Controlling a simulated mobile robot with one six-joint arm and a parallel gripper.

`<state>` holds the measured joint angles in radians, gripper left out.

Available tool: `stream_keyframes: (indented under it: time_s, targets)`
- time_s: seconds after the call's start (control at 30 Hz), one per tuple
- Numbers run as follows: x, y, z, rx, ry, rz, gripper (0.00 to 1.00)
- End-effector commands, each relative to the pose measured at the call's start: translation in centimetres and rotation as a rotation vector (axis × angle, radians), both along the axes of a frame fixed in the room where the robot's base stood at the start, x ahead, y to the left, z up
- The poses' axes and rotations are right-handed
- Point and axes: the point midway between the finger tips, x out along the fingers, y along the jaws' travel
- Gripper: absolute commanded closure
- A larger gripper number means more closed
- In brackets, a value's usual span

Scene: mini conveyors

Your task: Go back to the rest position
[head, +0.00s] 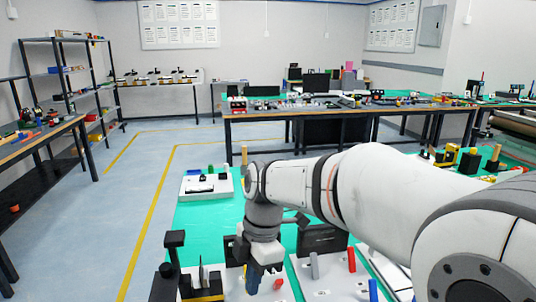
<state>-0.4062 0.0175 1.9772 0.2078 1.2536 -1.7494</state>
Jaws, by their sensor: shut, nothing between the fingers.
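In the head view my white arm reaches in from the right over the green-topped table (213,213). My gripper (253,284) points down at the end of the grey wrist, low over the near part of the table. Its fingers are dark and small in the picture, with nothing visible held between them. White boards with small parts lie around it. My arm hides part of the table on the right.
A white unit (207,187) sits at the table's far left corner. Yellow and black devices (468,160) stand on the right behind my arm. A long workbench (350,107) stands farther back and shelving (72,90) on the left. The floor (85,225) at left is clear.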

Motion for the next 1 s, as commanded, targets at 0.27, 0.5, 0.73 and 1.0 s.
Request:
stream_keyframes:
  time_s: [0.27,0.5,0.73,1.0]
  targets:
    - [-2.5,-8.9,2.8,-0.095,-0.055,-0.835,1.00]
    - [-5.8,-14.9,3.6,-0.095,-0.087,-1.534,1.00]
    - [-8.3,-18.1,3.4,-0.051,-0.095,-1.979,1.00]
    - [-8.8,-18.7,3.2,-0.034,-0.093,-2.089,1.00]
